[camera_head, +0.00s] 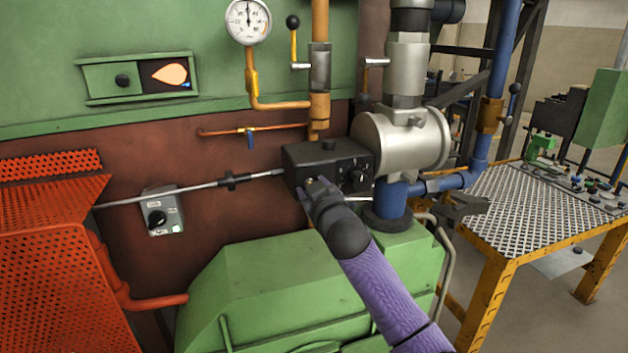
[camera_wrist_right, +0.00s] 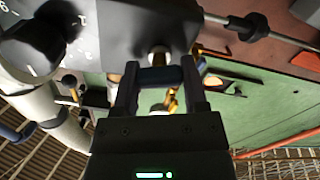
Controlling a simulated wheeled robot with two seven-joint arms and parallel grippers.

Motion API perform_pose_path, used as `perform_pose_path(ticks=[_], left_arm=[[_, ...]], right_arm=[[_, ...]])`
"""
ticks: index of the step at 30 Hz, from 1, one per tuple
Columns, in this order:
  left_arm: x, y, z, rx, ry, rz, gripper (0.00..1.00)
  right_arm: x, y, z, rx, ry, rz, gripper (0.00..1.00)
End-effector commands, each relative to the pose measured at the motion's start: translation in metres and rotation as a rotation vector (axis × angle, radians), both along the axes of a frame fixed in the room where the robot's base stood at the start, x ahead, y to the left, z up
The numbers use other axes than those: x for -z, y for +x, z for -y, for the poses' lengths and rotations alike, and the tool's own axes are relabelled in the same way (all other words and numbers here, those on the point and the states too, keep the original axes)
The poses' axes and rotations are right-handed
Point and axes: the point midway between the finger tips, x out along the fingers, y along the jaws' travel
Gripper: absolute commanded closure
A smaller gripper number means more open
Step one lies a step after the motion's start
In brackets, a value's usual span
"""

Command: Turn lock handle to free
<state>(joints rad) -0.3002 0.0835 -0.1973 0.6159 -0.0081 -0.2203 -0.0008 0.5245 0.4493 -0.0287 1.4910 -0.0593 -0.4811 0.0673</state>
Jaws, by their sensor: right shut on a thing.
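A black control box (camera_head: 330,158) is mounted in front of the brown furnace wall, with a black dial knob (camera_head: 358,177) on its front; the dial (camera_wrist_right: 30,52) shows large in the right wrist view. My right gripper (camera_head: 318,186) reaches from the lower right to the box's front, left of the dial. In the wrist view its two fingers (camera_wrist_right: 161,85) are shut on a dark, short crosswise handle (camera_wrist_right: 160,75), which sits on a round metal stub (camera_wrist_right: 158,54) at the box face. Its exact turn angle is hard to tell in the head view. My left gripper is not in view.
A metal rod (camera_head: 190,190) runs left from the box. A grey switch box (camera_head: 162,212) is on the wall below it. A green housing (camera_head: 270,290) lies beneath my right arm. A silver valve body (camera_head: 400,138) and blue pipe stand close on the right.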

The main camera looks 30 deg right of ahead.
Motion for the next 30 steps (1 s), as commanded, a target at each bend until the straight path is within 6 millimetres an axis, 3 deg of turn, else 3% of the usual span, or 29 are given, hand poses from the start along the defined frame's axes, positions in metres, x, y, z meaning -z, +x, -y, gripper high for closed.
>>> perform_pose_path(ticks=[12, 30], left_arm=[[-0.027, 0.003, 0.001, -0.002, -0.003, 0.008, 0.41], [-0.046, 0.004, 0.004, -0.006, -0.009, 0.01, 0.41]], right_arm=[[-0.002, 0.0, -0.001, 0.0, -0.383, -0.092, 1.0], [0.001, 0.0, -0.002, -0.001, -0.91, -0.219, 1.0]])
